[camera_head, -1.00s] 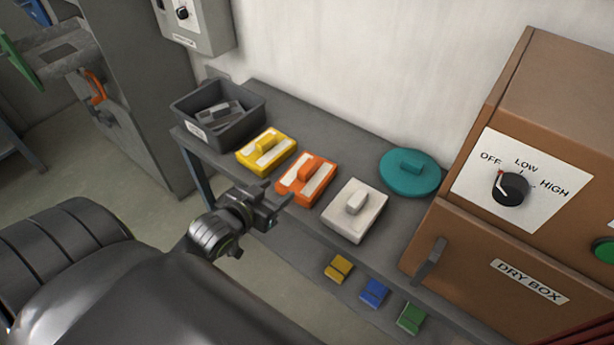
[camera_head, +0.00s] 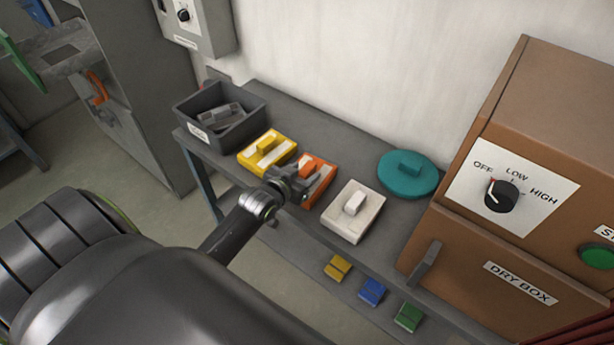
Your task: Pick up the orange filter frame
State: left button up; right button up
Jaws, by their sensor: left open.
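The orange filter frame (camera_head: 324,166) lies on the grey bench, between a yellow frame (camera_head: 267,153) and a white frame (camera_head: 353,211). It has white strips and a raised orange handle. My left gripper (camera_head: 300,186) is open and sits over the near left part of the orange frame, hiding some of it. Its fingers point toward the handle; whether they are around it I cannot tell. My right gripper is not in view.
A dark bin (camera_head: 219,115) with grey pieces stands at the bench's left end. A teal round lid (camera_head: 408,174) lies behind the white frame. The brown dry box (camera_head: 525,200) stands at right. Small yellow, blue (camera_head: 372,291) and green blocks lie on a lower shelf.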

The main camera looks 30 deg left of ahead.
pick_arm(q)
jog(key=shift+x, duration=1.25)
grip_shut()
